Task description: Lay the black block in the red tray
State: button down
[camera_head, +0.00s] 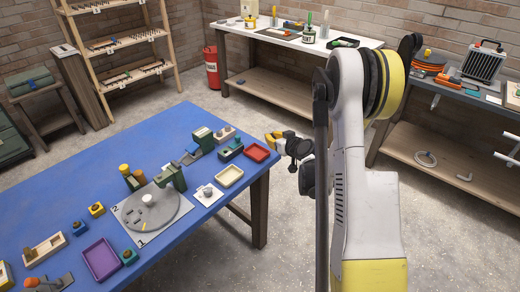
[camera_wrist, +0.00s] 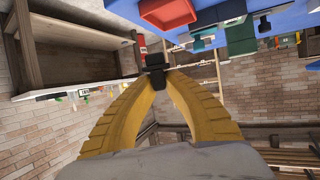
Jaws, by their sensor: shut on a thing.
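In the wrist view, my gripper (camera_wrist: 155,75) has its two yellow fingers closed on a small black block (camera_wrist: 154,61) between the tips. In the head view, my gripper (camera_head: 268,138) appears just beyond the right side of the blue table, close to the red tray; the block cannot be clearly told from the gripper there. The shallow red tray (camera_head: 257,152) lies near the table's far right corner, empty as far as I can see. The wrist view shows this tray (camera_wrist: 168,12) past the fingertips at the top, apart from the block.
On the blue table (camera_head: 60,190), a cream tray (camera_head: 229,176), a green block assembly (camera_head: 201,139) and a purple tray (camera_head: 102,260) stand near. A grey turntable (camera_head: 155,212) lies farther left. Floor right of the table is open. A white-topped bench (camera_head: 270,35) stands behind.

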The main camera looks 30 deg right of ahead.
jog(key=w+a+f, duration=0.1)
jog(key=w, duration=0.1)
jog(key=w+a+f+b, duration=0.1)
jog(key=w+f, duration=0.1)
jog(key=w+a+f, duration=0.1)
jog(key=w, duration=0.1)
jog(key=shift+w+a+f+b, duration=0.2)
jog(key=shift+w+f+b, duration=0.1)
jog(key=shift+b, duration=0.1)
jog(key=shift+f+b, duration=0.85)
jog(key=shift+f, duration=1.1)
jog(key=shift+f, duration=0.15)
jog(key=c, duration=1.6)
grip_release()
jog(key=shift+o, duration=0.2)
